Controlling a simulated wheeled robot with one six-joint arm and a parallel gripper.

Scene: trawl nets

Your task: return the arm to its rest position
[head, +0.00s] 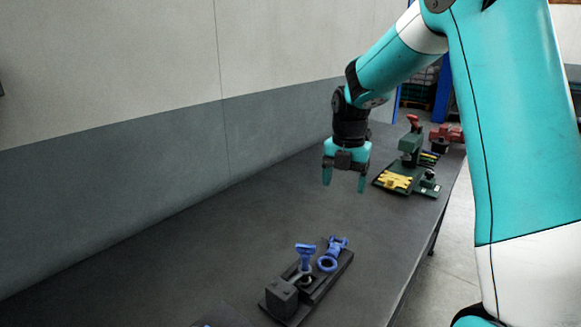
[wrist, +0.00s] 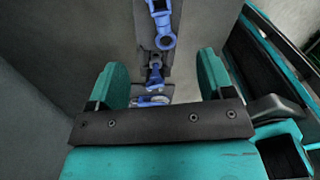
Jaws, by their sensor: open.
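My gripper (head: 344,182) hangs over the dark workbench (head: 180,250) in the head view, fingers pointing down and spread apart. Nothing shows between its fingers. My arm is bent and comes in from the upper right. In the wrist view the two teal fingers (wrist: 163,85) stand apart, with a dark fixture and its blue parts beyond them. The fixture (head: 283,296) carries a blue T-shaped part (head: 306,253) and a blue ringed part (head: 329,262). My gripper is above and behind this fixture in the head view, clear of it.
A green fixture (head: 430,190) with yellow parts (head: 396,181) stands farther back on the bench, right of my gripper. A red vise-like object (head: 447,136) is behind it. A wall (head: 110,160) runs along the bench's left side. The bench between wall and fixtures is clear.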

